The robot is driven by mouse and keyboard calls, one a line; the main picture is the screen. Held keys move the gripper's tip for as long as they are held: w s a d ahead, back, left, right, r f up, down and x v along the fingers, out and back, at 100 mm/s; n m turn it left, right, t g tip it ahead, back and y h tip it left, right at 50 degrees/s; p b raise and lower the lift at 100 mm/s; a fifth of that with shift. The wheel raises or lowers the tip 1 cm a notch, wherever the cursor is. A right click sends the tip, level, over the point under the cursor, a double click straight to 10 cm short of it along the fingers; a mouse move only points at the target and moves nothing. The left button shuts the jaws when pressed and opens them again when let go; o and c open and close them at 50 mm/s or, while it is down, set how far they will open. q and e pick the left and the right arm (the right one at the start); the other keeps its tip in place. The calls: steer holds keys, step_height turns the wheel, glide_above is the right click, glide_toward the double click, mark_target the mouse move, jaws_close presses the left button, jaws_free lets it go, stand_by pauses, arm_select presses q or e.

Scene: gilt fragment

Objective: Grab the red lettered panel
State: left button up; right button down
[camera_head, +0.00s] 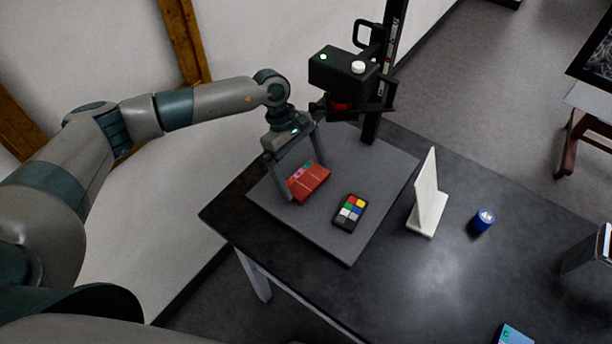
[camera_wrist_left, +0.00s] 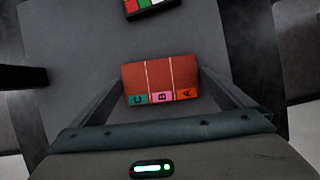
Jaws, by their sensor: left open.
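The red lettered panel (camera_head: 312,184) lies on the grey board of the stand. In the left wrist view the panel (camera_wrist_left: 160,78) shows thin light lines and three coloured labels, teal, pink and orange, with letters along its near edge. My left gripper (camera_head: 304,174) is open above the board, with one finger on each side of the panel. In the left wrist view its fingers (camera_wrist_left: 162,98) stand left and right of the panel with gaps visible. I cannot tell whether the fingertips reach down to the board. My right gripper is not in view.
A colour checker (camera_head: 350,211) lies on the grey board (camera_head: 285,222) near the panel. A black column with a camera head (camera_head: 343,72) rises at the back of the board. A white upright plate (camera_head: 427,195) and a blue cylinder (camera_head: 484,219) stand to the right on the dark table (camera_head: 400,285).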

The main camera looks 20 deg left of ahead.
arm_select(q)
steer(key=shift+f, duration=0.2)
stand_by(0.3)
steer(key=c, duration=0.8)
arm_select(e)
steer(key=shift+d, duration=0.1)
arm_select(q)
steer(key=shift+r, duration=0.15)
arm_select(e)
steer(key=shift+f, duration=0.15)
